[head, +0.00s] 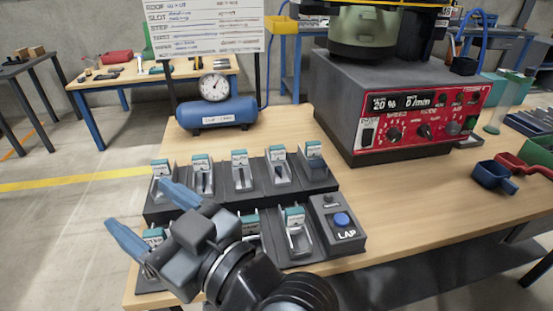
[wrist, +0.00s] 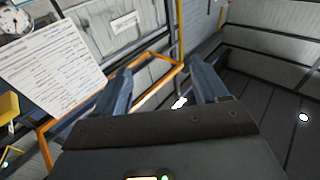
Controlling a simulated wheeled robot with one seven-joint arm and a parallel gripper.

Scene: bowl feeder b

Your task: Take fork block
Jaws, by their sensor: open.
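My gripper (head: 150,216) is open and empty, held over the front left of the rack with its blue fingers pointing left. In the wrist view my gripper (wrist: 162,86) shows both fingers apart, with only background between them. A dark two-tier rack (head: 330,183) stands on the wooden table, with several slots under small teal-topped tags. Grey U-shaped or forked shapes show in the slots, such as one in the front row (head: 297,238). The tags are too small to read, so I cannot tell which is the fork block. My arm hides part of the front row.
A LAP button box (head: 341,222) ends the rack at the right. A grey feeder machine with a red control panel (head: 425,117) stands behind right. A blue air tank (head: 217,114) with a gauge is behind the rack. Blue and red scoops (head: 493,177) lie far right. The table's right front is clear.

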